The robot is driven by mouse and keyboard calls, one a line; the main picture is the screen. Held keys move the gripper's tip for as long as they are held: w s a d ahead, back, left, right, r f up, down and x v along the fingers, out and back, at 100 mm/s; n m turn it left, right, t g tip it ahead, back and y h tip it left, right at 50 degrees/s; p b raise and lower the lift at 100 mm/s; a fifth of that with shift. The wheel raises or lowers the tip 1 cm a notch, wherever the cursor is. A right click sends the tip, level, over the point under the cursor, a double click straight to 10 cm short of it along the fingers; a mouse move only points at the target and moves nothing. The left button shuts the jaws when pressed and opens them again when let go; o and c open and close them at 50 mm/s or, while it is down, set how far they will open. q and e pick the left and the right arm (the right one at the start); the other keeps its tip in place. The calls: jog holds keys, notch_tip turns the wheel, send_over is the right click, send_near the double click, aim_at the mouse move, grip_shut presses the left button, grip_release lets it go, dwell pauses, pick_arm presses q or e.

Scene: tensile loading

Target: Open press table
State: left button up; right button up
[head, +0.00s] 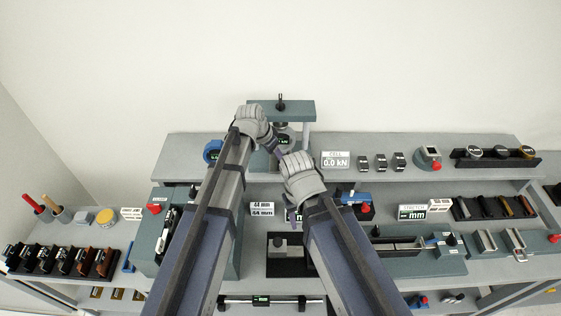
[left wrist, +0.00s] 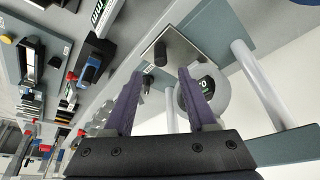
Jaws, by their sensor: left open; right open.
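The press (head: 281,105) stands at the back centre of the bench, with a teal top beam and pale columns. In the left wrist view its teal frame (left wrist: 212,30), a shiny metal plate (left wrist: 190,57) and a round grey gauge (left wrist: 218,86) with a dark display show close by. My left gripper (head: 272,141) is at the front of the press. Its purple fingers (left wrist: 163,78) are open and apart, with no object clearly held between them. My right gripper (head: 284,156) is just below and right of it, open, its fingertips largely hidden. The arms hide much of the press's lower part.
A force readout (head: 336,161) showing 0.0 kN stands right of the press. A blue round dial (head: 212,152) is to its left. Several small blocks and a red-button box (head: 428,153) line the shelf further right. The wall behind is clear.

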pick_arm(q)
jog(key=b+x, duration=0.6)
jog(key=x, duration=0.1)
jog(key=shift+w+f+b, duration=0.2)
jog(key=shift+f+b, duration=0.05)
jog(key=shift+b, duration=0.05)
jog(key=shift+c, duration=0.3)
grip_shut()
dwell(0.9)
